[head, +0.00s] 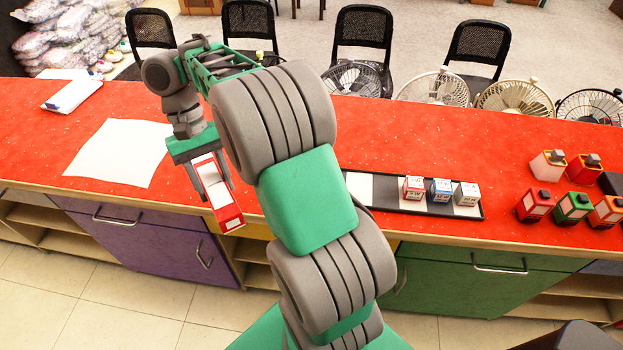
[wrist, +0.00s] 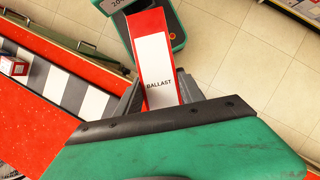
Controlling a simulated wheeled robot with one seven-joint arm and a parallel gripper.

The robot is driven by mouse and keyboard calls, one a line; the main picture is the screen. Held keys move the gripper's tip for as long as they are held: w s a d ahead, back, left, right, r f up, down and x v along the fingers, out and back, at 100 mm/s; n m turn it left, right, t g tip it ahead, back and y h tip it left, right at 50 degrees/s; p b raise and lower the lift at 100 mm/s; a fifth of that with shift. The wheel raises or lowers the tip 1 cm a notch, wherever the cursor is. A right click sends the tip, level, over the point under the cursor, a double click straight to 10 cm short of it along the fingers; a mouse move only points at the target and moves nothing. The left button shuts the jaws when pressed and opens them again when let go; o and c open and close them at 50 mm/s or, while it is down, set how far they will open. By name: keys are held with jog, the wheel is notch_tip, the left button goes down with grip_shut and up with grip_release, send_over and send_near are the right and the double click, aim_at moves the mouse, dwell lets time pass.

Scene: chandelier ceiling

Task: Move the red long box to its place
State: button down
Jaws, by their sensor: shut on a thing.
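The red long box (head: 220,192) with a white label is in my gripper (head: 209,182), at the front edge of the red counter in the head view. In the wrist view the box (wrist: 158,60) shows the word BALLAST on its label, and the gripper's fingers (wrist: 155,95) are on either side of it. My gripper is shut on the box and holds it tilted. A black tray (head: 410,208) with light and dark sections lies right of my arm. It holds a red, a blue and a whitish small box (head: 467,194) in its right part; its left part looks bare.
A white sheet (head: 118,152) lies on the counter (head: 300,130) at left, with a white flat item (head: 72,95) behind it. Several coloured bottle-like containers (head: 573,205) stand at right. Chairs and fans (head: 434,88) stand behind the counter.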

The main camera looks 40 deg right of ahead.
jog(key=s+d+m+t+y, duration=0.1)
jog(key=s+d+m+t, duration=0.3)
jog(key=s+d+m, duration=0.7)
jog(key=s+d+m+t+y, duration=0.1)
jog(key=s+d+m+t, duration=0.35)
jog(key=d+m, duration=0.75)
jog(key=w+f+m, duration=0.1)
jog(key=w+f, duration=0.2)
jog(key=w, duration=0.1)
jog(key=w+f+b, duration=0.1)
jog(key=w+f, duration=0.2)
jog(key=w, duration=0.1)
jog(key=w+d+f+m, duration=0.1)
jog(key=w+f, duration=0.2)
jog(key=w, duration=0.1)
jog(key=shift+f+m+g, duration=0.25)
jog(key=shift+m+g, duration=0.05)
jog(key=shift+g, duration=0.05)
jog(key=shift+w+d+f, duration=0.1)
jog(key=shift+w+f, duration=0.1)
jog(key=shift+f, duration=0.1)
jog(key=shift+w+d+f, duration=0.1)
jog(key=shift+w+f, duration=0.05)
jog(key=shift+f, duration=1.55)
jog(key=c, duration=0.7)
grip_release()
jog(key=shift+f, duration=0.15)
